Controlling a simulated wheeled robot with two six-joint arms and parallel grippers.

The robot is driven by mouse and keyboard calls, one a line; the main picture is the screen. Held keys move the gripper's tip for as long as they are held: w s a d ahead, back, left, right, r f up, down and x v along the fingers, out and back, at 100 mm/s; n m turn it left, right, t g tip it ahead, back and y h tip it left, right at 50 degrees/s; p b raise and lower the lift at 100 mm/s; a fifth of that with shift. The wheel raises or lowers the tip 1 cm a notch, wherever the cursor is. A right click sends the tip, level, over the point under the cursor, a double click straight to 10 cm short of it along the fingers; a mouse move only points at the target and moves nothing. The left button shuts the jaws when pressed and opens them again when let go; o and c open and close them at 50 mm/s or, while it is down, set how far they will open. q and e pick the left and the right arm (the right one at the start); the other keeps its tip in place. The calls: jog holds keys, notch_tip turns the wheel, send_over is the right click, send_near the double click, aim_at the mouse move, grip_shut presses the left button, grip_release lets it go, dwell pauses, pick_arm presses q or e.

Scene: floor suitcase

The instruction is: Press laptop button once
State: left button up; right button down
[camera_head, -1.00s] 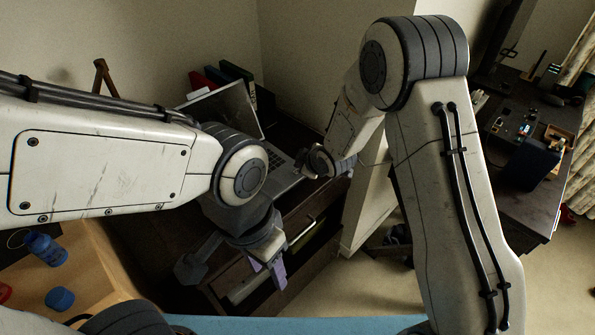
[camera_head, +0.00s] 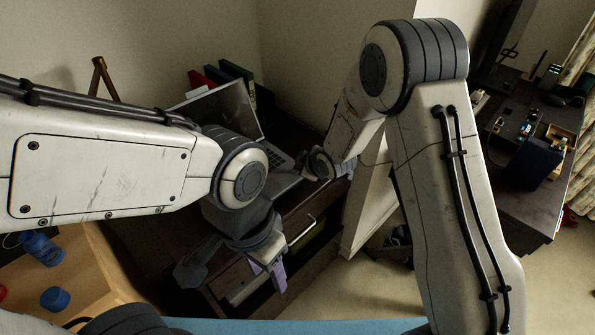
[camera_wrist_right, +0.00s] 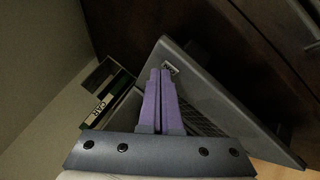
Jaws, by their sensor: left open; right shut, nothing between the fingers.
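The open grey laptop (camera_head: 236,106) stands on the dark desk, partly hidden behind my left arm, with its keyboard (camera_head: 277,156) showing at the right. In the right wrist view the laptop body (camera_wrist_right: 235,103) lies beyond the fingers, and a small light square mark (camera_wrist_right: 171,68) sits near its corner. My right gripper (camera_wrist_right: 160,72) is shut and empty, its purple fingertips over that corner beside the mark; I cannot tell whether they touch. In the head view its fingertips are hidden at the laptop's front edge. My left gripper (camera_head: 268,270) is open and empty, low in front of the desk drawers.
Binders (camera_head: 236,75) stand behind the laptop. A drawer front with a handle (camera_head: 303,229) is below the desk top. A wooden box (camera_head: 85,280) with blue bottles (camera_head: 42,249) is at lower left. Another cluttered desk (camera_head: 520,195) stands at the right.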

jog(key=shift+s+f+b, duration=0.1)
jog(key=shift+f+b, duration=0.35)
jog(key=shift+f, duration=0.1)
jog(key=shift+s+d+f, duration=0.1)
jog(key=shift+f, duration=0.1)
dwell(0.6)
jog(key=shift+r+p, duration=0.6)
jog(key=shift+r, duration=0.45)
jog(key=shift+r, duration=0.1)
notch_tip(320, 180, up, 5)
jog(key=p, duration=0.4)
